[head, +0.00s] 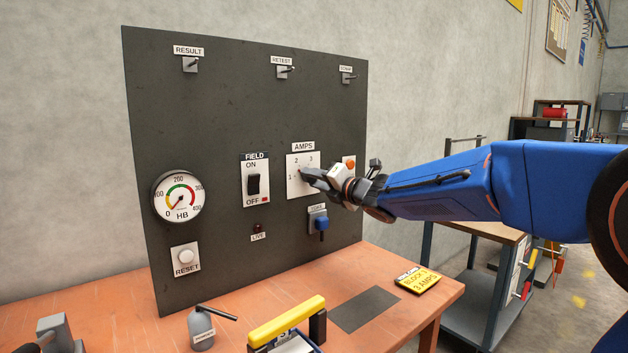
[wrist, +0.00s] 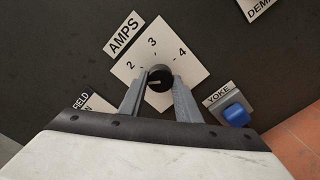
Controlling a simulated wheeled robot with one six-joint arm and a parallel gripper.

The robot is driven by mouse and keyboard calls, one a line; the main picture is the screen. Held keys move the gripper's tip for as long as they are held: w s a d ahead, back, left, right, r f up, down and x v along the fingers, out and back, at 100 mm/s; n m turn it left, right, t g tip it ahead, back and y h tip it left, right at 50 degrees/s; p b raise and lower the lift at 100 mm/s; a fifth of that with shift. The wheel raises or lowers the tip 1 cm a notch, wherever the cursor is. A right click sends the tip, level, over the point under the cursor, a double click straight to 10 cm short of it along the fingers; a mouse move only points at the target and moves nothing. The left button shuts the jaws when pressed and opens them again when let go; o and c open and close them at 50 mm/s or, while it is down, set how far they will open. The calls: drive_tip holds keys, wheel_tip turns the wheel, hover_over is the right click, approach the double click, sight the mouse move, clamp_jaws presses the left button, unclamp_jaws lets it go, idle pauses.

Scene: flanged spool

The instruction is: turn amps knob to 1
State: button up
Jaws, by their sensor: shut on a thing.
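The amps knob (wrist: 160,75) is a round black knob on a white dial plate (wrist: 168,45) marked 2, 3 and 4 in the wrist view. My gripper (wrist: 159,88) is shut on the knob, one grey finger on each side. A small pale mark on the knob points left and slightly down, below the 2, towards the left finger. The 1 is hidden there in the wrist view. In the head view the dial plate (head: 293,188) shows 1, 2 and 3, and my gripper (head: 308,176) covers the knob.
A field switch (head: 254,184) sits left of the dial. The blue yoke switch (wrist: 235,115) is below right of it, near my gripper. An orange button (head: 349,163) is just behind my wrist.

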drive_tip(key=shift+d+f+n, duration=0.1)
drive_tip(key=shift+f+n, duration=0.05)
drive_tip(key=shift+n, duration=1.7)
drive_tip(key=shift+f+n, duration=0.1)
drive_tip(key=shift+n, duration=1.75)
drive_tip(key=o, duration=1.1)
drive_tip(key=shift+c, duration=0.2)
drive_tip(key=shift+r, duration=0.1)
drive_tip(key=v, duration=1.7)
